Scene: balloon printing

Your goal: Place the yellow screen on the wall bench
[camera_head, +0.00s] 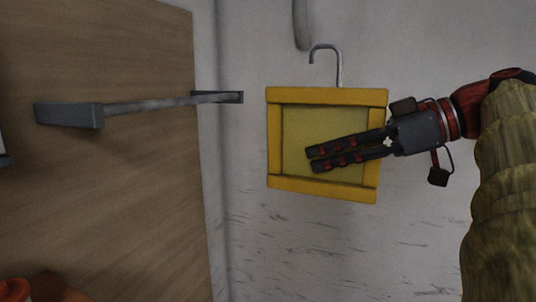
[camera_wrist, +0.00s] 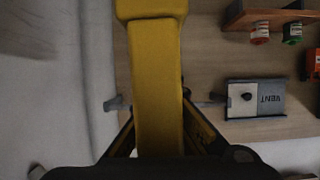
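The yellow screen (camera_head: 327,96) is a square yellow frame with a dull yellow mesh. It faces the head camera in front of a pale wall, slightly tilted. My gripper (camera_head: 312,160) reaches in from the right, its two dark fingers overlapping the mesh with a narrow gap between them. In the wrist view a thick yellow frame bar (camera_wrist: 157,95) runs down between the fingers. Whether the fingers press on it is hidden. The wooden bench surface (camera_head: 135,190) lies at the left of the head view and also shows in the wrist view (camera_wrist: 215,65).
A grey metal bracket (camera_head: 150,105) juts across the wooden surface. A bent metal hook (camera_head: 338,58) shows above the screen.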

